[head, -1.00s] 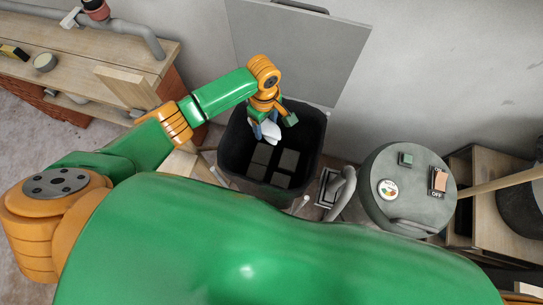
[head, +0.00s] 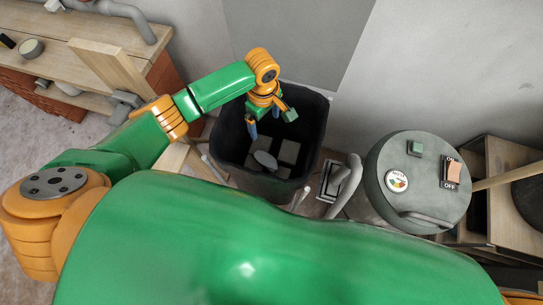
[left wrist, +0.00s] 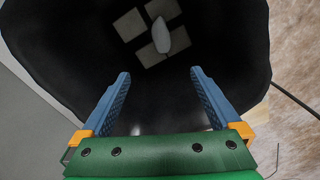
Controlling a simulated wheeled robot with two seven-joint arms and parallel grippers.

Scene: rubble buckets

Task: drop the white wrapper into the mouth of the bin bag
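The black bin bag (head: 222,150) stands wide open beside the wall, and its dark inside shows in the left wrist view (left wrist: 60,62). My left gripper (head: 270,121) is over its mouth, open and empty. In the left wrist view its two blue fingers (left wrist: 160,98) stand wide apart. The white wrapper (head: 265,159) is inside the bag, below and apart from the fingers. It also shows in the left wrist view (left wrist: 161,36), in front of pale square shapes deep in the bag. I cannot tell whether it rests or is falling. My right gripper is out of view.
A grey round drum (head: 420,165) with a dial and a switch on top stands to the right of the bag. Grey hoses (head: 347,185) stand between them. A wooden workbench (head: 110,48) is at the left. A grey panel (head: 300,40) leans on the wall behind.

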